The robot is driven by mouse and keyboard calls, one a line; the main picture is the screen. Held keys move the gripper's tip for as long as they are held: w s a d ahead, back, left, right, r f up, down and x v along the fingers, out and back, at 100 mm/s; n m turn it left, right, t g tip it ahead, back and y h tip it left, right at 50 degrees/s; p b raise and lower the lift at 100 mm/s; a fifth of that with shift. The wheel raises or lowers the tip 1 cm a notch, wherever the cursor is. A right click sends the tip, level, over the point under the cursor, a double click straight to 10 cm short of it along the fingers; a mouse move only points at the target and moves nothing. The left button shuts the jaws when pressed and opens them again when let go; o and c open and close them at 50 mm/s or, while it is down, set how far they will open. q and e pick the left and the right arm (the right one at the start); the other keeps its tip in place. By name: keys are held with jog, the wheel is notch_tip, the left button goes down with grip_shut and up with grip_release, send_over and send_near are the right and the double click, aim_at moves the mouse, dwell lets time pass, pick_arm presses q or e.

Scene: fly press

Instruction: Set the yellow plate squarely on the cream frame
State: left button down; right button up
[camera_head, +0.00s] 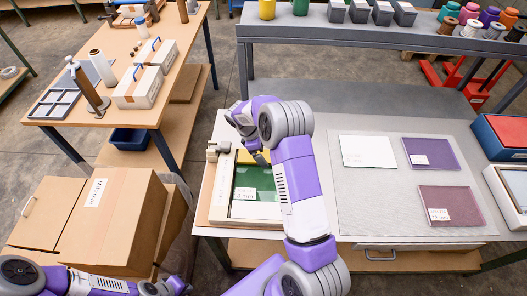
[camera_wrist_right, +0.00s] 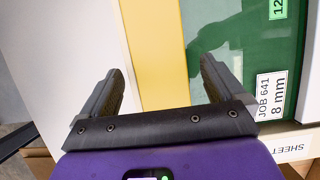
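The yellow plate shows as a small yellow patch (camera_head: 247,157) behind a green sheet, partly hidden by my right arm. In the right wrist view it is a long yellow strip (camera_wrist_right: 152,45). The cream frame (camera_head: 223,184) surrounds the green sheet (camera_head: 262,178) on the table's left part. My right gripper (camera_head: 258,157) is over the back of the frame. In the wrist view its fingers (camera_wrist_right: 162,80) are apart, with the yellow strip visible between them; contact cannot be told. My left arm is at the lower left; its fingers are not clearly visible.
White (camera_head: 368,151), purple (camera_head: 430,153) and mauve (camera_head: 451,205) sheets lie on the grey table's right part. A red-and-blue box (camera_head: 505,137) stands at the right. Cardboard boxes (camera_head: 110,220) stand at the left. A raised shelf (camera_head: 340,30) runs along the back.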

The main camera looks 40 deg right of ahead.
jog(key=v, duration=0.7)
jog(key=shift+w+a+r+p, duration=0.1)
jog(key=shift+r+p, duration=0.15)
jog(key=shift+p, duration=0.05)
dwell(0.3)
